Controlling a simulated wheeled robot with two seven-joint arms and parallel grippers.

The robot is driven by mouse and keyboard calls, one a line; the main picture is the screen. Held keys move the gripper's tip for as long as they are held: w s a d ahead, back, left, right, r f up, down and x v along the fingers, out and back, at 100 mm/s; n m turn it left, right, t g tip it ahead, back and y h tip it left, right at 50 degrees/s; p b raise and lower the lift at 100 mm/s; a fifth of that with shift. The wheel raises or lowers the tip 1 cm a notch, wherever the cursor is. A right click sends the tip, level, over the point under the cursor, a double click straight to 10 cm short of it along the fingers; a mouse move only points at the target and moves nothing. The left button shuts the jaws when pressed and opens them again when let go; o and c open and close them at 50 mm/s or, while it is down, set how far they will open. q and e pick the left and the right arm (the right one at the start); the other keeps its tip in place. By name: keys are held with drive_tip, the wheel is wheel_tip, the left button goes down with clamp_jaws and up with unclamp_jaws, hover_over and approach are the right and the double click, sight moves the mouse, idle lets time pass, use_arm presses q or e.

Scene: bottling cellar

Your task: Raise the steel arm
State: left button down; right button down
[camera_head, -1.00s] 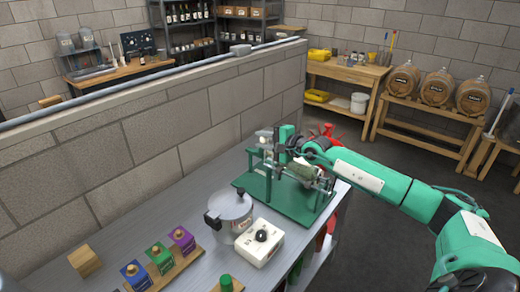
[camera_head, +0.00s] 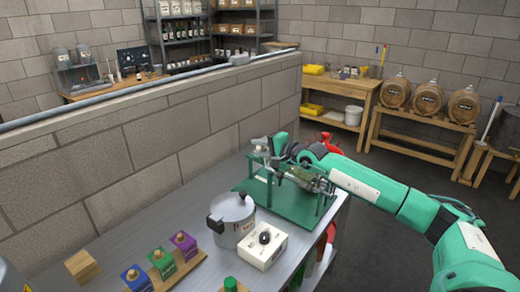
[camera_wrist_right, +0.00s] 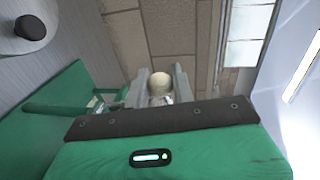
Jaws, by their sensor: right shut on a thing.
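A green bench machine (camera_head: 290,208), a flat base with uprights and metal parts, stands on the steel bench near its right end. My right gripper (camera_head: 264,152) is at the top of this machine, its arm reaching in from the right. In the right wrist view, its two grey fingers (camera_wrist_right: 160,78) are shut on a cream ball knob (camera_wrist_right: 159,84), which I take to be the steel arm's end. The rest of the steel arm is hidden by the hand and the machine's parts. My left gripper is not in view.
A steel pot (camera_head: 232,217) and a white box (camera_head: 262,247) with a black knob stand just left of the machine. A wooden block (camera_head: 82,266) and several coloured boxes sit further left. A block wall (camera_head: 150,145) runs behind the bench.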

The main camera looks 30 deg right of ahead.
drive_tip(key=c, duration=1.3)
unclamp_jaws()
drive_tip(key=shift+a+f, duration=0.1)
drive_tip(key=shift+o, duration=0.3)
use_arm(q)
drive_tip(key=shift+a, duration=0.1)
use_arm(e)
drive_tip(key=shift+s+d+b, duration=0.3)
drive_tip(key=shift+s, duration=0.25)
use_arm(q)
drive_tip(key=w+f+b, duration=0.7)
drive_tip(key=b, duration=0.3)
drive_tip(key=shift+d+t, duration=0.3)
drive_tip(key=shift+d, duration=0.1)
use_arm(e)
drive_tip(key=v, duration=1.2)
drive_tip(key=shift+s, duration=0.35)
